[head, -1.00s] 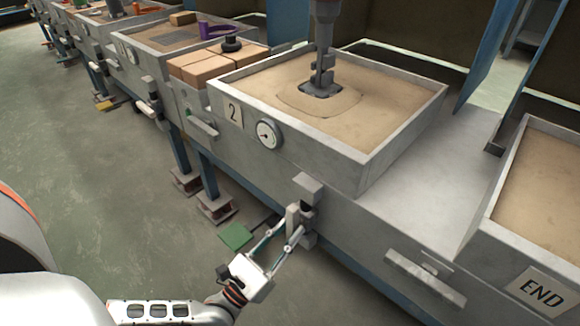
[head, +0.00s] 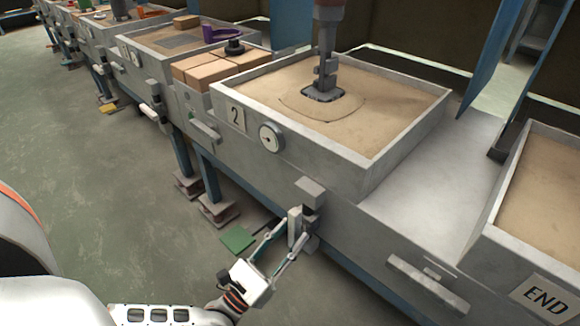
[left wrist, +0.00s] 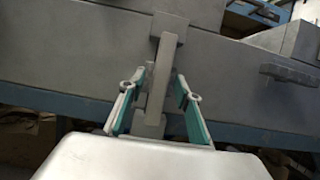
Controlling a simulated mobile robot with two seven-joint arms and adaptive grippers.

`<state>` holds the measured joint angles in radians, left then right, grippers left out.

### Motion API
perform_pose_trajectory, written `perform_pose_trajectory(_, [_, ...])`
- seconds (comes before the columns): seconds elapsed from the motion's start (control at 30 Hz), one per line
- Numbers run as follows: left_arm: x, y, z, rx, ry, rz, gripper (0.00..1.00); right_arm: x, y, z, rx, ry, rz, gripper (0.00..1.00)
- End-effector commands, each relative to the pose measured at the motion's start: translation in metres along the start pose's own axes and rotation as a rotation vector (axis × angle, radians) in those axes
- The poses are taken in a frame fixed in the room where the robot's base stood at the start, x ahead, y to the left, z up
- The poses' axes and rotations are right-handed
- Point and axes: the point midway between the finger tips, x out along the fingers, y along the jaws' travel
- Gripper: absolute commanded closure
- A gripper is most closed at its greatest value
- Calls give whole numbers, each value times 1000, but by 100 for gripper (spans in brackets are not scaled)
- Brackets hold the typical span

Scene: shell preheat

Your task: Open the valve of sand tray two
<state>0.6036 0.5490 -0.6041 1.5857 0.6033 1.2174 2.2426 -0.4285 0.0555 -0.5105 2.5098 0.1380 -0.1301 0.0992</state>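Sand tray two (head: 232,92) is a grey box full of sand with a "2" label (head: 236,117) and a round gauge (head: 271,137) on its front. Its valve (head: 309,191) sits below on the front, with a pale upright lever (head: 294,227). The lever also shows in the left wrist view (left wrist: 158,80). My left gripper (head: 294,236) is at the lever, its fingers apart on either side. In the left wrist view the left finger (left wrist: 124,105) is close to the lever, contact unclear, and a gap shows at the right finger (left wrist: 190,105). My right gripper is out of view.
A grey post (head: 325,60) stands in the tray's sand. Several tan blocks (head: 205,72) lie left of the tray. A second sand tray marked "END" (head: 540,292) is at right. A bar handle (head: 425,284) juts from the bench front. The floor at left is open.

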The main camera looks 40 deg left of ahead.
Motion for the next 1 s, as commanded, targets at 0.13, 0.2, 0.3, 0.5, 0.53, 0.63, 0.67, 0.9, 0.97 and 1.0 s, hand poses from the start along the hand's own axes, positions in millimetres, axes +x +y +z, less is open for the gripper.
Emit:
perform_pose_trajectory(0.13, [-20, 0, -2, 1, 6, -1, 67, 0, 0, 0, 1, 0, 1, 100])
perform_pose_trajectory(0.2, [-34, 0, -2, 0, 7, -1, 67, 0, 0, 0, 1, 0, 2, 100])
perform_pose_trajectory(0.3, [-55, 0, -1, 1, 6, 0, 67, 0, 1, 0, 1, 0, 2, 100])
perform_pose_trajectory(0.5, [-92, 0, -1, -1, 4, 1, 67, 0, 1, 0, 1, 0, 2, 100])
perform_pose_trajectory(0.53, [-97, 0, -1, 0, 4, 0, 67, 0, 1, 0, 1, 0, 2, 100])
perform_pose_trajectory(0.63, [-108, 0, -1, -1, 3, 1, 67, 0, 1, 0, 1, 0, 3, 100])
perform_pose_trajectory(0.67, [-110, 0, 0, -1, 2, 1, 67, 0, 1, 0, 1, 0, 3, 100])
perform_pose_trajectory(0.9, [-118, 0, 0, -1, 1, 1, 67, 0, 1, 0, 1, 0, 3, 100])
perform_pose_trajectory(0.97, [-118, 0, 0, -1, 1, 1, 67, 0, 1, 0, 1, 0, 3, 100])
perform_pose_trajectory(1.0, [-118, 0, 0, -1, 1, 1, 67, 0, 1, 0, 1, 0, 3, 100])
